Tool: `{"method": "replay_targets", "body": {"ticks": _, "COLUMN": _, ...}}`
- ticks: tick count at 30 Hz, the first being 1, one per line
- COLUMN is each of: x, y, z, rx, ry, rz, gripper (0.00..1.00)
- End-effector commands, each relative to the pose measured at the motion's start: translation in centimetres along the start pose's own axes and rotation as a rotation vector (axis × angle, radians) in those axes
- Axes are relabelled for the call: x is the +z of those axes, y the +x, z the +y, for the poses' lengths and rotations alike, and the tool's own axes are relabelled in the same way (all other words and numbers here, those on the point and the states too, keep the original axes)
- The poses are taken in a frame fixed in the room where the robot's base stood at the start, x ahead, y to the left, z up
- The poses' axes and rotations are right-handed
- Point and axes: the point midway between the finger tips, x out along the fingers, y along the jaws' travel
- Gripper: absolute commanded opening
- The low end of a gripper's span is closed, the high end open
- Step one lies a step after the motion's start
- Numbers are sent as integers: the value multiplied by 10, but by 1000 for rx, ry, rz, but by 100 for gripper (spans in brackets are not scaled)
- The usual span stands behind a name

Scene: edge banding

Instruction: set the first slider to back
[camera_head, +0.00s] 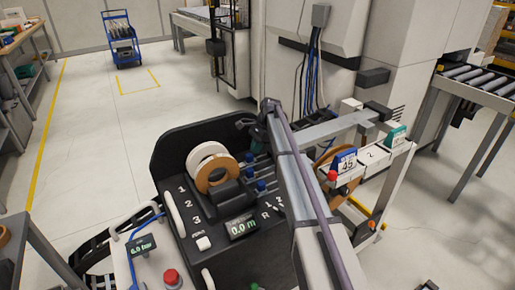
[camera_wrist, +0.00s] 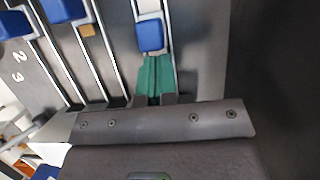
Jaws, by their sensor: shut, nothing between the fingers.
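The slider panel (camera_head: 225,205) is dark, with several rails and blue slider knobs. Three blue knobs show in the wrist view: a left one (camera_wrist: 13,25), a middle one (camera_wrist: 65,10) and a right one (camera_wrist: 150,36). My gripper (camera_wrist: 156,62) is shut and empty, its teal fingers together over the right-hand rail, just below that rail's knob. I cannot tell whether they touch it. In the head view the knobs (camera_head: 250,158) sit near the far right of the panel, partly behind my arm. No number can be clearly matched to the right-hand rail.
Two tape rolls, one white (camera_head: 205,153) and one brown (camera_head: 222,168), stand on the panel left of the knobs. A small display (camera_head: 242,228) sits in front. A frame with a blue counter (camera_head: 347,162) is at right.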

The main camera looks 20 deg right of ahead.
Motion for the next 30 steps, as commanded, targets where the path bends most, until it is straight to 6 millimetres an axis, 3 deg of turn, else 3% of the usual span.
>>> {"method": "replay_targets", "body": {"ticks": 7, "x": 7, "y": 2, "z": 0, "rx": 0, "ry": -1, "rz": 0, "gripper": 0}}
{"method": "replay_targets", "body": {"ticks": 15, "x": 46, "y": 18, "z": 1, "rx": 1, "ry": -1, "rz": 0, "gripper": 0}}
{"method": "replay_targets", "body": {"ticks": 26, "x": 48, "y": 16, "z": 0, "rx": 0, "ry": 0, "rz": 0, "gripper": 0}}
{"method": "replay_targets", "body": {"ticks": 30, "x": 51, "y": 0, "z": 0, "rx": 0, "ry": 0, "rz": 0, "gripper": 0}}
